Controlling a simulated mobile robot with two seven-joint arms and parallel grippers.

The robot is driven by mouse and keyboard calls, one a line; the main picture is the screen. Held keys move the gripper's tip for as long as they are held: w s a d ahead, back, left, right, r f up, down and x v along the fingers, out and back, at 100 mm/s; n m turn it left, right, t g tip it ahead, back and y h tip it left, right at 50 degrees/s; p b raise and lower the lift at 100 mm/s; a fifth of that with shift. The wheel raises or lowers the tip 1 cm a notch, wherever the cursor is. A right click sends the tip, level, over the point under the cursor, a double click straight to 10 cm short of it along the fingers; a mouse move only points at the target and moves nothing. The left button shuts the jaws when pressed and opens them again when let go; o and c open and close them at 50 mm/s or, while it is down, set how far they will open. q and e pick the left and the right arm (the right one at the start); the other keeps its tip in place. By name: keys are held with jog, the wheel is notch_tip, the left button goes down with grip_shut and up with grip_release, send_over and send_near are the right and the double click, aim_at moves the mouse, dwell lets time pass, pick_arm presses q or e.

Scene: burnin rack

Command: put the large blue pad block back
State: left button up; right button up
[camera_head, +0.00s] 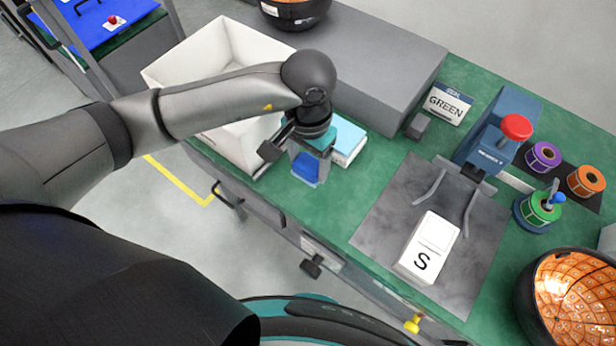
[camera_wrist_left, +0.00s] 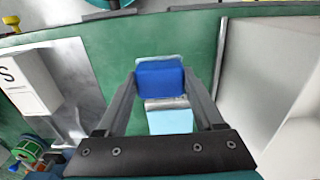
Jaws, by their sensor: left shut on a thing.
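The large blue pad block (camera_head: 306,167) is between the fingers of my left gripper (camera_head: 300,152), near the front edge of the green table. In the left wrist view the blue block (camera_wrist_left: 160,78) sits between the two fingertips of my left gripper (camera_wrist_left: 160,88), which is shut on it. A paler rim shows along the block's far edge there. I cannot tell whether the block touches the table. My right gripper is not in view.
A light blue and white box (camera_head: 347,143) stands just beside the held block. A white open bin (camera_head: 222,45) is to its left. A grey mat (camera_head: 385,215) with a white "S" box (camera_head: 428,247) and a press (camera_head: 497,135) lies right. Green table (camera_head: 345,195) between is clear.

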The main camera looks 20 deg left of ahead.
aim_at(308, 188)
pick_arm(q)
jog(key=shift+f+b, duration=0.3)
jog(key=shift+f, duration=2.9)
jog(key=shift+f, duration=0.15)
jog(key=o, duration=1.2)
notch_tip(308, 188, up, 12)
jog(key=shift+r+p, duration=0.2)
jog(key=shift+p, duration=0.3)
